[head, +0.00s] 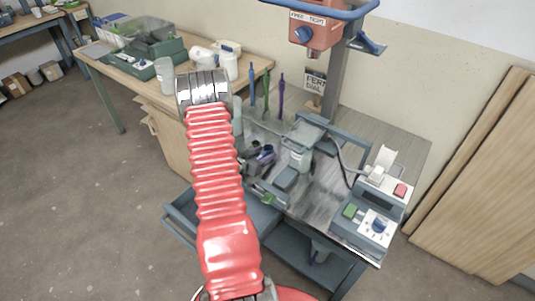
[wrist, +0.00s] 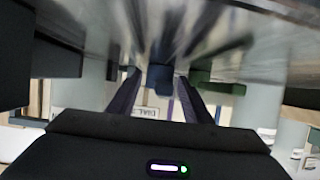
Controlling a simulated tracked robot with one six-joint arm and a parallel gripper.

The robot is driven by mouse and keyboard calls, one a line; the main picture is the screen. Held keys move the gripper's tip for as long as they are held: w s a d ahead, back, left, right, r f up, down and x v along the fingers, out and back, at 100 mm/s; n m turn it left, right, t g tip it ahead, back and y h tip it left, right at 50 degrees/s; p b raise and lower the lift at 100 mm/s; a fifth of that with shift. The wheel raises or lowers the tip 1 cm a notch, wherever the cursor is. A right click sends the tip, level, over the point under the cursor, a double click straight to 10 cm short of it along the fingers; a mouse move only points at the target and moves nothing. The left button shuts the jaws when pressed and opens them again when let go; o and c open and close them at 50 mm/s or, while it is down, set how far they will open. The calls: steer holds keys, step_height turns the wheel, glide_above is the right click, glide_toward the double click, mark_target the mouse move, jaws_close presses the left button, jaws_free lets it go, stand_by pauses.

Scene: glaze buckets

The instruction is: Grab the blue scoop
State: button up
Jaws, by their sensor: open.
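The blue scoop (head: 252,88) shows as a thin upright blue handle just right of my arm's silver cuff in the head view. A green handle (head: 266,85) and a purple handle (head: 281,97) stand beside it to the right. Their lower ends are hard to make out. My gripper (wrist: 158,76) shows in the wrist view with its two dark fingers apart. A dark blue piece (wrist: 160,79) appears between the fingertips; I cannot tell whether it is the scoop.
A grey workbench holds a clamp-like device (head: 300,145) and a control box (head: 366,222). An orange machine head (head: 318,32) hangs above on a column. A wooden table (head: 145,88) with white jugs (head: 228,64) stands behind left. Wooden boards (head: 480,180) lean at right.

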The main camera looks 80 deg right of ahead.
mark_target(263, 153)
steer(key=c, duration=0.9)
steer(key=shift+o, duration=0.2)
steer(key=shift+r, duration=5)
